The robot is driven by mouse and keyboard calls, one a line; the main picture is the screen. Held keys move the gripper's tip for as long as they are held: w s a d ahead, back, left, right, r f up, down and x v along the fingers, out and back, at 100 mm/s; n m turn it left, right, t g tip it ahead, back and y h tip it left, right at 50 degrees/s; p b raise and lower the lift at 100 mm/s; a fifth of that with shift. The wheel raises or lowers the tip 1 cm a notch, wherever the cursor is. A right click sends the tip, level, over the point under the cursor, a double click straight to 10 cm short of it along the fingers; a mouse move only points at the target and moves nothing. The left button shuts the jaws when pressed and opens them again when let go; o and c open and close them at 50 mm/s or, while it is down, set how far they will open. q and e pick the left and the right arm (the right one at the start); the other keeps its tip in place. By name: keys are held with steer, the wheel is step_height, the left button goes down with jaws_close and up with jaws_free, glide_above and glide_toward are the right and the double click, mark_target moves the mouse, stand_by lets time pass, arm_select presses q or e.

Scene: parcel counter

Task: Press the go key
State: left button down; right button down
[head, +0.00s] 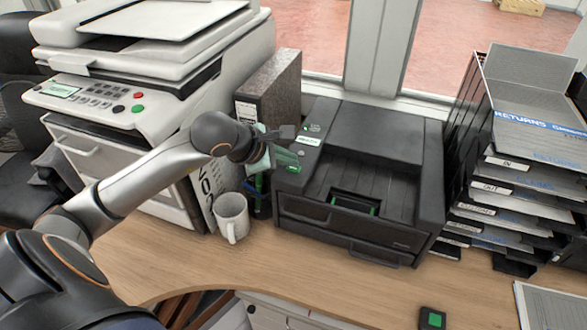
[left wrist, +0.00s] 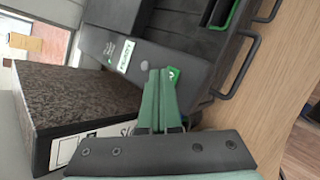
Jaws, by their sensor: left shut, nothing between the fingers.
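A black printer (head: 388,150) stands on the counter, with a narrow control panel along its left side. In the left wrist view its panel (left wrist: 150,68) carries a small display (left wrist: 126,56), a round grey button (left wrist: 144,65) and a green key (left wrist: 174,77) with a white mark. I take this for the go key. My left gripper (head: 284,158) has its green fingers together and empty, by the panel's front end. In the left wrist view the fingertips (left wrist: 161,73) lie right beside the green key and partly overlap it; I cannot tell whether they touch. My right gripper is not in view.
A white copier (head: 140,90) with its own green button (head: 138,109) stands left. A binder (head: 270,85) and white mug (head: 231,216) are close to my left arm. Paper trays (head: 490,190) stand right. A small device with a green pad (head: 433,318) lies at the front.

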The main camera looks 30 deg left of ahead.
mark_target(288, 171)
arm_select(q)
steer(key=shift+f+b, duration=0.2)
steer(key=shift+b, duration=0.1)
stand_by(0.5)
steer(key=shift+r, duration=0.65)
step_height(288, 171, up, 6)
steer(key=p, duration=0.3)
stand_by(0.4)
stand_by(0.8)
